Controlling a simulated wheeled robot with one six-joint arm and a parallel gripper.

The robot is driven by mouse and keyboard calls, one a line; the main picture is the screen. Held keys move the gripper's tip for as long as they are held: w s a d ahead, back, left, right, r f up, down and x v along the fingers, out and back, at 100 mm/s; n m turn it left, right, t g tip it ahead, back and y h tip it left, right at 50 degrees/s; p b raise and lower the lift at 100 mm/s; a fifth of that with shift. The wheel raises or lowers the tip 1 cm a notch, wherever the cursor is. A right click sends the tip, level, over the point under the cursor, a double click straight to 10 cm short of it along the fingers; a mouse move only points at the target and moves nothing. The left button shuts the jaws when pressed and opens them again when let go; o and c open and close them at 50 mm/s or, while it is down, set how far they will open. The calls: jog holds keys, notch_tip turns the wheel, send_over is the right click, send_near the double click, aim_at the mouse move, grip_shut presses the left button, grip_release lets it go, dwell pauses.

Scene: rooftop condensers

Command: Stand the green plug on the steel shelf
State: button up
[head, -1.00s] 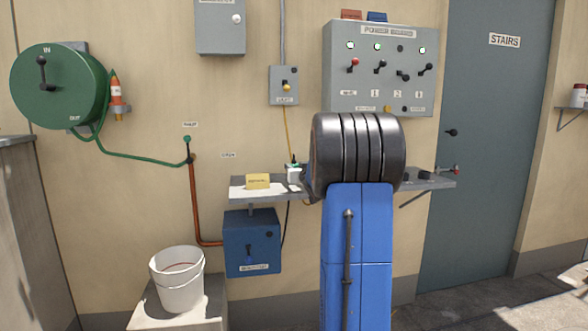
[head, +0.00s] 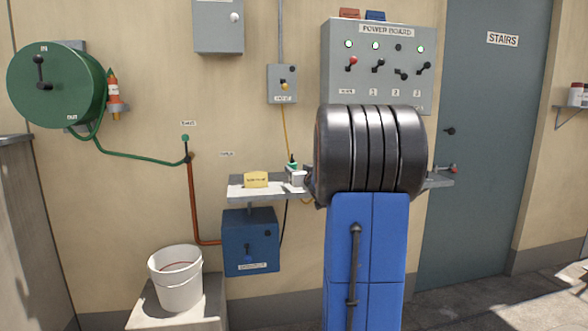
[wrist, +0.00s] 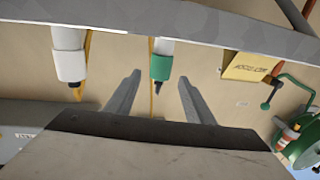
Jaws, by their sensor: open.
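The green plug (wrist: 160,64) has a green collar, a pale body and a dark tip, and shows against the steel shelf (wrist: 220,35) in the wrist view, which looks upside down. In the head view its green part (head: 292,165) rises over the shelf (head: 238,190), partly hidden by pale shapes in front. My gripper (wrist: 159,79) is open, its two grey fingers on either side of the green plug in the picture. I see no contact, and the depth between them is unclear. A similar white-collared plug (wrist: 71,64) is to the left.
A yellow card (head: 256,180) stands on the shelf left of the plug. A blue box (head: 251,245) is below the shelf and a white bucket (head: 177,280) is lower left. The power board (head: 350,75) is above. My dark arm hides the shelf's middle right.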

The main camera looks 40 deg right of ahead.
jog(key=v, duration=0.5)
jog(key=shift+s+a, duration=0.15)
jog(key=shift+s, duration=0.1)
jog(key=shift+a, duration=0.4)
jog(key=s+a+f+g+y, duration=0.1)
jog(key=s+a+f+g, duration=0.25)
jog(key=a, duration=0.75)
jog(key=s+a+f+g+y, duration=0.15)
jog(key=s+a+f, duration=0.3)
jog(key=a, duration=0.65)
jog(key=s+a+f+n+g+y, duration=0.2)
jog(key=s+a+f, duration=0.4)
jog(key=s+a, duration=0.5)
jog(key=s+a+f+n+g+y, duration=0.2)
jog(key=s+a+f, duration=0.5)
jog(key=s+a, duration=0.4)
jog(key=s+g+y, duration=0.1)
jog(key=s+g, duration=0.1)
jog(key=shift+s+f+n+g, duration=0.15)
jog(key=shift+s+n+g, duration=0.15)
jog(key=shift+s+n, duration=0.1)
jog(key=shift+w, duration=0.1)
jog(key=shift+c, duration=0.5)
